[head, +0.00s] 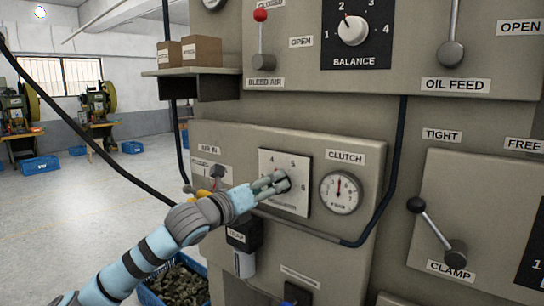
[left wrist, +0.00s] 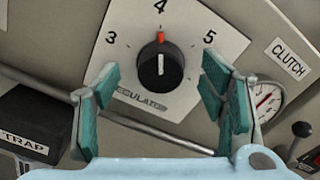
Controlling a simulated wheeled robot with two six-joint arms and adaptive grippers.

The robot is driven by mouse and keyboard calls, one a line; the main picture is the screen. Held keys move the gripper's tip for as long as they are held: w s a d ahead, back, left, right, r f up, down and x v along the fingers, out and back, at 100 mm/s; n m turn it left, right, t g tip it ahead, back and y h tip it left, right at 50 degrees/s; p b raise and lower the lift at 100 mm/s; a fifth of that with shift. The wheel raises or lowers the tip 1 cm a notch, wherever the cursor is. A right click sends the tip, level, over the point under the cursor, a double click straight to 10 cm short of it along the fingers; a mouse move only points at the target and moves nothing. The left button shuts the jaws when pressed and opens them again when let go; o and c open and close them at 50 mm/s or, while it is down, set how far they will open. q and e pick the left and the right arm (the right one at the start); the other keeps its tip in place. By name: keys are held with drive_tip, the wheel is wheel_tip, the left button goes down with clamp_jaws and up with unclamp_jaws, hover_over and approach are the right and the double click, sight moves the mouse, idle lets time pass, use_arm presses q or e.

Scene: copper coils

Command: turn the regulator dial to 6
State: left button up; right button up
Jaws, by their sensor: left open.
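The regulator dial (left wrist: 160,66) is a round black knob on a white plate (left wrist: 120,40) marked "REGULATOR". In the left wrist view the plate looks tilted, and the numbers 3, 4 and 5 show. The knob's red mark points at 4. In the head view the plate (head: 300,199) is on the grey panel, and my gripper partly covers the knob. My left gripper (head: 274,183) is open in front of the dial. In the left wrist view its green-padded fingers (left wrist: 159,82) stand on either side of the knob, with gaps showing. My right gripper is not in view.
A round gauge (head: 340,193) labelled "CLUTCH" is right of the plate. A small lever (head: 216,175) is at its left. A dark pipe (head: 386,190) bends below the gauge. A "TRAP" box (left wrist: 35,122) is at lower left, and a blue crate (head: 150,298) of metal parts stands below.

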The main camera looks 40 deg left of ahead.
use_arm(q)
drive_tip(key=shift+w+d+f+p, duration=0.15)
drive_tip(key=shift+w+p, duration=0.3)
drive_tip(key=shift+w, duration=0.8)
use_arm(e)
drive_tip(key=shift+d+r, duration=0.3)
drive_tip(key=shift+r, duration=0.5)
use_arm(q)
drive_tip(key=shift+s, duration=0.1)
drive_tip(key=shift+c, duration=0.5)
drive_tip(key=c, duration=1.1)
drive_tip(key=shift+o, duration=0.2)
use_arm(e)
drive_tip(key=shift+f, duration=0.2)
